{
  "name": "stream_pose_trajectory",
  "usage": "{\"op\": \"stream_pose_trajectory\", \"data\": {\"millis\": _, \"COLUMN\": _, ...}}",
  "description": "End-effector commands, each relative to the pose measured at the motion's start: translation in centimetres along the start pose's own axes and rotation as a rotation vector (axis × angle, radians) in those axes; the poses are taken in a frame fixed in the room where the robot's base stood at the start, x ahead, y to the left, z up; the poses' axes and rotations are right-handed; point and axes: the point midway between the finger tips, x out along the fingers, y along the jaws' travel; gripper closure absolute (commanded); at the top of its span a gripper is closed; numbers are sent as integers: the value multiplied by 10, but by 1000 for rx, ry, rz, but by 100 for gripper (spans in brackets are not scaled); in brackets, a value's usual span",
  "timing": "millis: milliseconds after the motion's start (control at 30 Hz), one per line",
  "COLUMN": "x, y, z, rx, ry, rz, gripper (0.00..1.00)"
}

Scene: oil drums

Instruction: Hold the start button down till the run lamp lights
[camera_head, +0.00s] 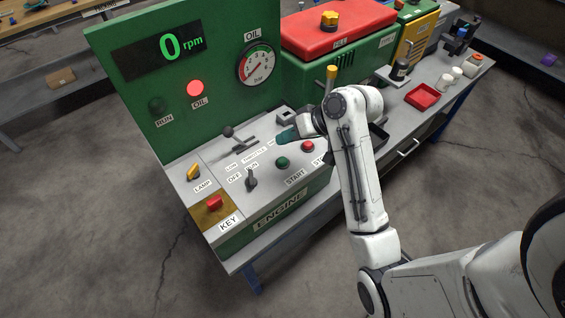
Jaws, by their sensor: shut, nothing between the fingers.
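The green start button (282,162) sits on the sloped grey top of the engine panel, above the START label, and looks uncovered. The run lamp (156,105) on the upright green panel is dark. The oil lamp (195,88) beside it glows red. The display (170,47) reads 0 rpm. My gripper (281,136) shows teal fingertips, shut and empty, pointing left. In the picture it is just above the start button, apart from it; its exact height over the panel is hard to tell.
A red stop button (308,146) is right of the start button. A black off/run switch (251,180), red key (213,202), yellow lamp switch (193,172) and throttle lever (229,131) are to the left.

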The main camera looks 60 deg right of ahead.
Motion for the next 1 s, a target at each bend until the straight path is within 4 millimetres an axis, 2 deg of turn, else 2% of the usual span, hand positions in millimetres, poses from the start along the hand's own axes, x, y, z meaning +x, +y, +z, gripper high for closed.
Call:
{"op": "stream_pose_trajectory", "data": {"millis": 33, "x": 9, "y": 7, "z": 6, "rx": -1, "ry": 1, "rz": 0, "gripper": 100}}
{"op": "stream_pose_trajectory", "data": {"millis": 400, "x": 32, "y": 23, "z": 23, "rx": -1, "ry": 0, "rz": 0, "gripper": 100}}
{"op": "stream_pose_trajectory", "data": {"millis": 1000, "x": 35, "y": 25, "z": 25, "rx": -1, "ry": 1, "rz": 0, "gripper": 100}}
